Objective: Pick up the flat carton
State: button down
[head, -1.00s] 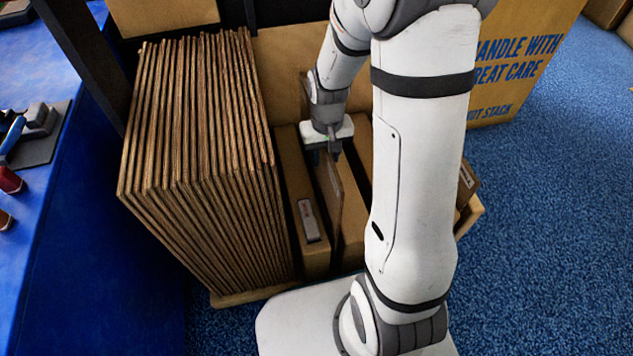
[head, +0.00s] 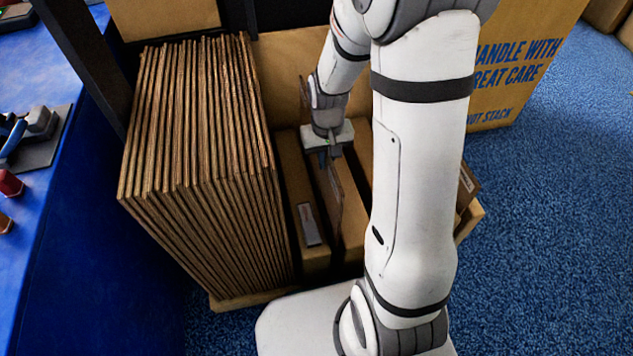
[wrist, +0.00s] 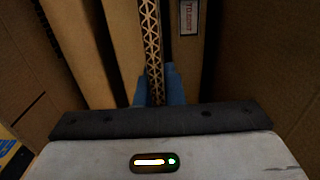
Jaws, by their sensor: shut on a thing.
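A thin brown flat carton stands on edge among the cartons in the bin; its corrugated top edge (wrist: 150,45) runs up the middle of the wrist view. In the head view the flat carton (head: 347,205) shows upright below the jaws. My gripper (wrist: 157,88) has its blue fingers on either side of the carton's edge and is shut on it. In the head view my gripper (head: 328,155) points down at the carton's top. The carton's lower part is hidden between its neighbours.
A thick stack of flat cartons (head: 200,130) stands on the left side of the bin. A closed box with a label (head: 309,225) stands just left of the held carton. A blue bench (head: 60,200) is at far left. Blue carpet (head: 560,200) is clear at right.

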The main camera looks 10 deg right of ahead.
jog(key=shift+r, duration=0.1)
notch_tip(320, 180, up, 57)
jog(key=p, duration=3.5)
jog(key=shift+p, duration=0.3)
